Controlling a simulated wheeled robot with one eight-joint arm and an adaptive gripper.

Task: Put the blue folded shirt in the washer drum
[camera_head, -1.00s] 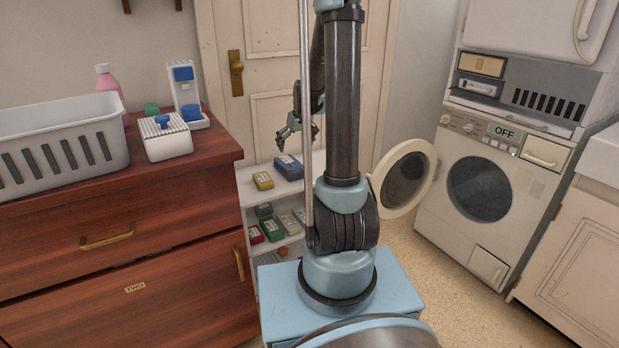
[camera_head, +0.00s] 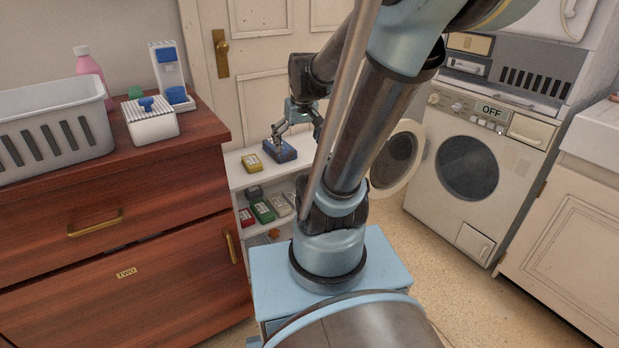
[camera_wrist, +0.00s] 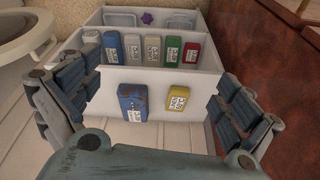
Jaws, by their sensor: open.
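The blue folded shirt (camera_head: 287,151) lies with a white label on the top of the white shelf unit. In the wrist view the shirt (camera_wrist: 133,103) is left of centre, between the spread fingers and beyond them. My gripper (camera_head: 298,139) is open and empty, above and close to the shirt; I cannot tell if it touches. In the wrist view my gripper (camera_wrist: 157,88) has its fingers wide apart at both sides. The washer (camera_head: 485,150) stands at the right with its display reading OFF. Its round door (camera_head: 397,160) is swung open to the left, and its dark drum opening (camera_head: 467,168) shows.
A yellow folded item (camera_wrist: 177,97) lies beside the shirt. Several coloured folded items (camera_wrist: 153,50) sit on the lower shelf. A brown dresser (camera_head: 120,220) with a grey basket (camera_head: 60,130) stands close at the left. Floor between shelf and washer looks clear.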

